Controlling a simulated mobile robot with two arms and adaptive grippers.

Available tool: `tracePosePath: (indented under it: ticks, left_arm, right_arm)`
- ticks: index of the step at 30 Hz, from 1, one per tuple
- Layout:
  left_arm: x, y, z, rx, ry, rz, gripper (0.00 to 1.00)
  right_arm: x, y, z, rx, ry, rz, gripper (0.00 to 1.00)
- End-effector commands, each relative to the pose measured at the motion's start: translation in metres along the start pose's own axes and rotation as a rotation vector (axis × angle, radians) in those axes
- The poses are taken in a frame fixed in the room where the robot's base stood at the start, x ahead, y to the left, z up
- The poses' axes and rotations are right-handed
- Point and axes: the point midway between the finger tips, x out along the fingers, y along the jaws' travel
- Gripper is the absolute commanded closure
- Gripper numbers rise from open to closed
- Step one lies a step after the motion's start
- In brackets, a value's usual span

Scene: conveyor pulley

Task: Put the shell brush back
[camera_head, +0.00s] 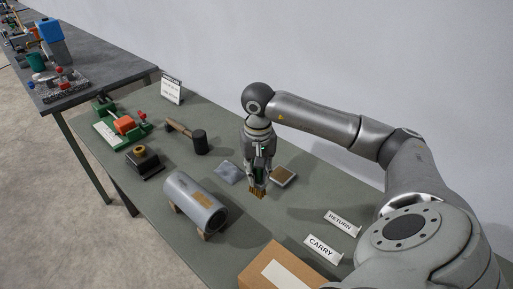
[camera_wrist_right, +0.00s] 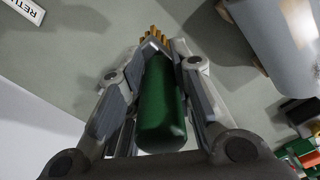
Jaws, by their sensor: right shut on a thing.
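The shell brush has a green handle (camera_wrist_right: 163,110) and tan bristles (camera_wrist_right: 155,38). My right gripper (camera_head: 258,178) is shut on the handle, with the bristles (camera_head: 257,193) pointing down in the head view. It is over the table, right of the grey shell (camera_head: 190,200). I cannot tell whether the bristles touch the table. The shell is a hollow cylinder lying on a wooden cradle, also partly in the wrist view (camera_wrist_right: 262,35). My left gripper is not in view.
RETURN (camera_head: 343,222) and CARRY (camera_head: 322,246) labels and a cardboard box (camera_head: 275,268) are at the right front. A mallet (camera_head: 187,135) and green fixture (camera_head: 120,126) stand behind.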

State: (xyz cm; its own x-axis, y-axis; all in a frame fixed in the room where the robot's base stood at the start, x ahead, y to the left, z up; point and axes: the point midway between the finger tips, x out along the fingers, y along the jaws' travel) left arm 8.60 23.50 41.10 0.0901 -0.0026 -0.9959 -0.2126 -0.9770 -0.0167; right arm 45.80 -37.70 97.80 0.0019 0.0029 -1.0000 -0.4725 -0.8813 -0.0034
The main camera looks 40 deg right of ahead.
Motion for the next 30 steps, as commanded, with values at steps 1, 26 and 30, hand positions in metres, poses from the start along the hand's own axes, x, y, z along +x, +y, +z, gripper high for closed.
tracePosePath:
  ticks: [1, 26, 30]
  left_arm:
    - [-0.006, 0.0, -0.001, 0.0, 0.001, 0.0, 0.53]
    - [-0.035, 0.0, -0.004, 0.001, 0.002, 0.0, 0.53]
    - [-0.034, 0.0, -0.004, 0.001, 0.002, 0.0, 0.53]
  right_arm:
    - [0.008, 0.001, -0.007, 0.003, -0.007, 0.0, 1.0]
    - [0.09, 0.01, -0.048, -0.001, -0.001, -0.001, 1.0]
    - [0.09, 0.01, -0.048, -0.001, 0.0, -0.001, 1.0]
